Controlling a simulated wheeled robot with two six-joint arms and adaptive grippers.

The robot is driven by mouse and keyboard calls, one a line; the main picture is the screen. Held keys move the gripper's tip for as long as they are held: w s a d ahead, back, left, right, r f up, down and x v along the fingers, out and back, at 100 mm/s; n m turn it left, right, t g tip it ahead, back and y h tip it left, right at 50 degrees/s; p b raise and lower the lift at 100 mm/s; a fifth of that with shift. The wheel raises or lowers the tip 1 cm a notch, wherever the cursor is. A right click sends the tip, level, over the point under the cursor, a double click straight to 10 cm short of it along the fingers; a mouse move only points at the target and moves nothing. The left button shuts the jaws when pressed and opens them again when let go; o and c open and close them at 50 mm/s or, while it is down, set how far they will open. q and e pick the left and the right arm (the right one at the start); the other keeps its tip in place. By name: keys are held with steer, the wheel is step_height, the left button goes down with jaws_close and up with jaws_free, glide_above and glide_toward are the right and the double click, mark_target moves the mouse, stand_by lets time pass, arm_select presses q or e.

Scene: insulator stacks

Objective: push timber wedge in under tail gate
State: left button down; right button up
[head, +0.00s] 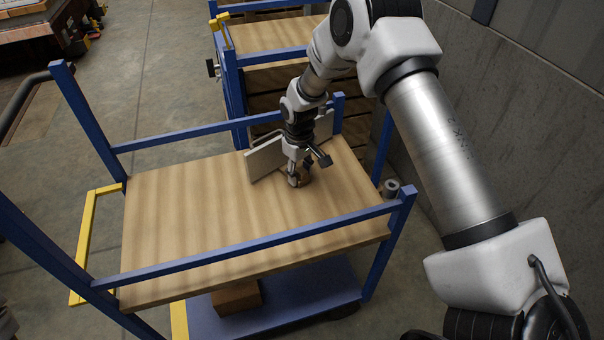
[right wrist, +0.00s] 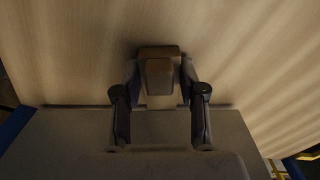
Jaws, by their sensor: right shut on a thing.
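My right gripper (head: 299,178) points down at the wooden deck of a blue trolley. It is shut on a small brown block, the timber wedge (right wrist: 159,77), which sits between the two fingers in the right wrist view, at or just above the deck. In the head view the wedge is mostly hidden by the gripper. A pale grey panel (head: 266,160), which looks like the tail gate, stands on edge on the deck beside the gripper, partly hidden by it. I cannot tell whether the wedge touches the panel. My left gripper is not in view.
Blue rails edge the trolley deck (head: 190,220), whose left part is clear. A small grey cylinder (head: 391,187) is at its right corner. A second trolley (head: 270,37) stands behind, and a grey wall (head: 530,80) is at right. A brown box (head: 236,297) lies on the lower shelf.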

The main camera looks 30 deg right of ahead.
steer(key=shift+w, duration=0.2)
steer(key=o, duration=1.2)
step_height(320, 180, up, 12)
steer(key=shift+r, duration=0.1)
